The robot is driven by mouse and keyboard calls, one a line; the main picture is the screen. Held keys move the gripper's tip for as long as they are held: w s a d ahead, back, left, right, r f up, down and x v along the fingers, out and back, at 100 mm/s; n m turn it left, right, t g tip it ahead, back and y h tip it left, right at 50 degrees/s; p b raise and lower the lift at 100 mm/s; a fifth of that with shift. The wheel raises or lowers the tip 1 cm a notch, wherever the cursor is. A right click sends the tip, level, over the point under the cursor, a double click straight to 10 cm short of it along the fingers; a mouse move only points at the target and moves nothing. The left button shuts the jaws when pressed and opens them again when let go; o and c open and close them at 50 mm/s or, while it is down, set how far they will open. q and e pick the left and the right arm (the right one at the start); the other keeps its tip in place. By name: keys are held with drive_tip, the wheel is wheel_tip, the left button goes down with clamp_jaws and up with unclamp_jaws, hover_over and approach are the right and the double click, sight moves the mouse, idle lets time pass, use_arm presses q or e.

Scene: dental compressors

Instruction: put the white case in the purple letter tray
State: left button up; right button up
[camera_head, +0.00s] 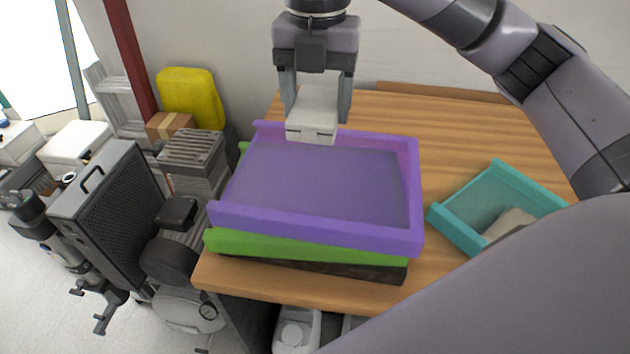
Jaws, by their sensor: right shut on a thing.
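The white case (313,115) is a small pale box held between the fingers of my right gripper (315,108). My right gripper points down and is shut on it. The case is over the far edge of the purple letter tray (318,229), near its far left part. I cannot tell whether the case touches the tray's rim. The purple tray is empty inside and rests on top of a green tray (290,248), with a dark tray below that. My left gripper is not in view.
A teal tray (462,232) with a beige thing in it stands on the wooden table (520,135) at the right. My right arm crosses the right side. The table's back right is clear.

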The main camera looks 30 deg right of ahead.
sight(316, 103)
wheel_tip(316, 103, down, 15)
drive_tip(key=shift+f+b, duration=0.2)
drive_tip(key=shift+b, duration=0.45)
drive_tip(key=o, duration=1.1)
drive_tip(key=shift+f, duration=0.15)
wheel_tip(316, 103, up, 12)
drive_tip(key=shift+r+p, duration=0.15)
drive_tip(key=shift+p, duration=0.25)
drive_tip(key=shift+w, duration=0.1)
